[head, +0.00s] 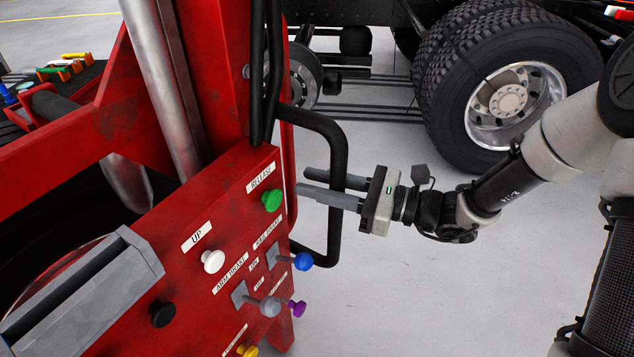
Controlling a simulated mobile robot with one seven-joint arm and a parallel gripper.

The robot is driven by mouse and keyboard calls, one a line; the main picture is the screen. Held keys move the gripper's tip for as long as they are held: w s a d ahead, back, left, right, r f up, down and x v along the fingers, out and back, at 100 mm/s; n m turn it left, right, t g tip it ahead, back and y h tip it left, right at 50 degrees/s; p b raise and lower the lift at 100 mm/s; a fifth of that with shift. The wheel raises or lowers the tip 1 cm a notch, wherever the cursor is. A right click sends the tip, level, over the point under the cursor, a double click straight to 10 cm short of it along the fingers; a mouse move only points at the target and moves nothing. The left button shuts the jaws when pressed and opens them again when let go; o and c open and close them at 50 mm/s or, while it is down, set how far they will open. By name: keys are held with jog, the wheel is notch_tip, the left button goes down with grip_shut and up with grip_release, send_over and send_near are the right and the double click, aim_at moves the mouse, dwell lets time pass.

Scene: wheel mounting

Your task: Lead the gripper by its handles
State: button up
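A red machine (110,185) with a panel of labelled knobs fills the left of the head view. A black tubular handle (335,240) sticks out from its right side as a loop. My gripper (299,181) comes in from the right at the handle's upright bar. Its two grey fingers are apart and reach past the bar towards the machine. The bar appears to pass between them; I cannot tell whether either finger touches it. A second handle is not clearly visible.
The panel carries a green knob (271,200), a white knob (213,261), and blue and purple levers below. A truck with a large wheel (508,100) stands behind at the upper right. Bare grey floor (450,290) lies right of the machine.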

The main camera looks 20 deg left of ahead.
grip_shut()
dwell(1.1)
